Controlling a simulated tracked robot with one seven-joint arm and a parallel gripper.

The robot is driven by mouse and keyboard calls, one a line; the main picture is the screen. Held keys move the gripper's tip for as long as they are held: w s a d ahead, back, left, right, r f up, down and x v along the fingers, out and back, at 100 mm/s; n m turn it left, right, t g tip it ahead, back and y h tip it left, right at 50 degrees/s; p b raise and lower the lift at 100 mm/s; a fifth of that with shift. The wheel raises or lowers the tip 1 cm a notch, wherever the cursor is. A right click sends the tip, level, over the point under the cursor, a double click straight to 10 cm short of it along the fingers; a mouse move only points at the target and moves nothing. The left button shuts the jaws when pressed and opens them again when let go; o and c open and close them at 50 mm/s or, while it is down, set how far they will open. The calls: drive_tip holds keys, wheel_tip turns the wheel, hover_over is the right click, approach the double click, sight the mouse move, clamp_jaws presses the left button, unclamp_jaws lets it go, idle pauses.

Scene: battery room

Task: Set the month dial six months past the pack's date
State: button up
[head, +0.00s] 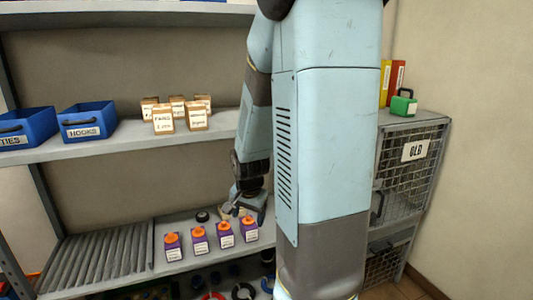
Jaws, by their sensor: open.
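My gripper (247,212) is open and points down over the lower shelf, just above and behind the right end of a row of purple packs. Several purple packs with orange round tops and white labels stand there, among them a left one (173,253) and a right one (249,236). Their label print is too small to read. A small dark round thing (202,216) lies behind the row. I cannot make out a month dial or a pack's date. My arm hides part of the shelf's right side.
Blue bins (88,122) and small brown labelled boxes (164,119) stand on the middle shelf. A ribbed grey rack (100,258) fills the lower shelf's left. A wire cage (410,165) labelled "OLD" stands right, with a green case (403,104) on top.

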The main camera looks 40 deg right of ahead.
drive_tip(key=w+d+f+m+t+y, duration=0.4)
drive_tip(key=d+f+m+t, duration=0.3)
drive_tip(key=m, duration=0.6)
drive_tip(key=s+d+r+m+t+h, duration=0.35)
drive_tip(key=d+r+m, duration=0.4)
drive_tip(key=d, duration=0.25)
drive_tip(key=s+d+r+m+t+h, duration=0.2)
drive_tip(key=d+r+m+t+h, duration=0.2)
drive_tip(key=d+r+m, duration=0.4)
drive_tip(key=w+d+r+n, duration=0.1)
drive_tip(key=w+d, duration=0.3)
drive_tip(key=w, duration=0.8)
drive_tip(key=shift+w, duration=0.3)
drive_tip(key=shift+d+r, duration=0.1)
drive_tip(key=c, duration=1)
drive_tip(key=shift+a, duration=0.45)
drive_tip(key=shift+d+n+y, duration=0.25)
drive_tip(key=shift+n+y, duration=0.1)
drive_tip(key=shift+c, duration=0.2)
